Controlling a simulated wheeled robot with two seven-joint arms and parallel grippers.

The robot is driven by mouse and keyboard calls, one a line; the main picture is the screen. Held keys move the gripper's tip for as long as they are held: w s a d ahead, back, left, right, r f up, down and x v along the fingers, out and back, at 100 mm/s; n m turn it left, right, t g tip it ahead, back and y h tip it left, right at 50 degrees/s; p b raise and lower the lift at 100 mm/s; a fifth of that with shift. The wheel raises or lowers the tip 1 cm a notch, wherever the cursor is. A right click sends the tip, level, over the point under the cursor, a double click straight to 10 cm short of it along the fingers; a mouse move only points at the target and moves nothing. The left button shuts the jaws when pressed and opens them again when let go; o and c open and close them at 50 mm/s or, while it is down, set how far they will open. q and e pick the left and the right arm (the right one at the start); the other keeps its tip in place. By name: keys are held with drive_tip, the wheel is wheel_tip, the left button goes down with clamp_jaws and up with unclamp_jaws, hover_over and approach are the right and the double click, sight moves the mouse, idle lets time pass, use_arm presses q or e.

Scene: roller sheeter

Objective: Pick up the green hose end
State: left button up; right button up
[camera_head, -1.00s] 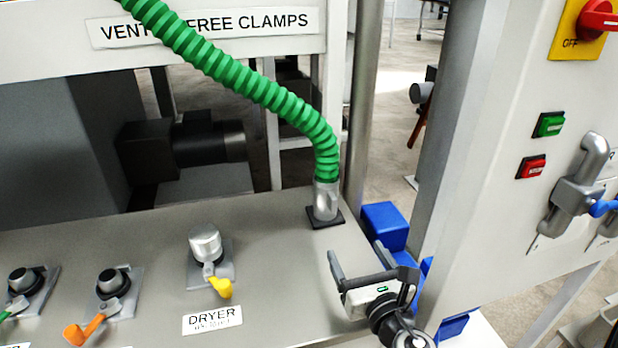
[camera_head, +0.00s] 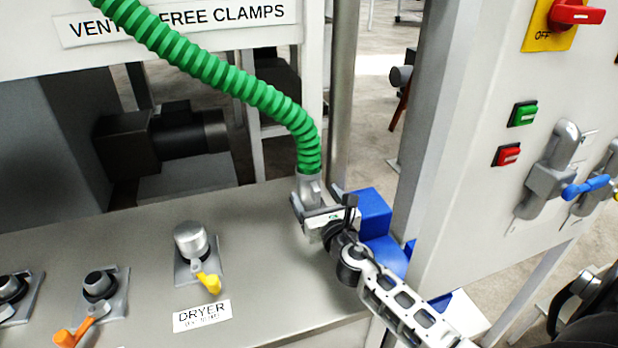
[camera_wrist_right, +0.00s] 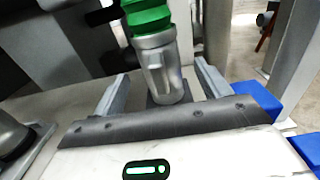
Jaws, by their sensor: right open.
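The green hose (camera_head: 245,88) is ribbed and hangs down from the upper left. Its metal end fitting (camera_head: 309,184) stands upright on the grey panel; in the right wrist view the fitting (camera_wrist_right: 160,68) shows with the green hose (camera_wrist_right: 147,16) above it. My right gripper (camera_head: 311,203) is at the base of the fitting. In the right wrist view its two fingers (camera_wrist_right: 162,88) are apart, one on each side of the fitting, with visible gaps. The fitting's base is partly hidden by the gripper. My left gripper is not in view.
A capped dryer port (camera_head: 190,240) with a yellow lever and two more ports stand to the left on the panel. A blue block (camera_head: 374,212) is just right of the gripper. A white upright cabinet (camera_head: 470,185) with switches and valves rises at right.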

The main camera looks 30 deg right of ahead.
drive_tip(key=shift+x, duration=1.25)
drive_tip(key=c, duration=1.4)
drive_tip(key=shift+r, duration=0.1)
drive_tip(key=shift+c, duration=0.2)
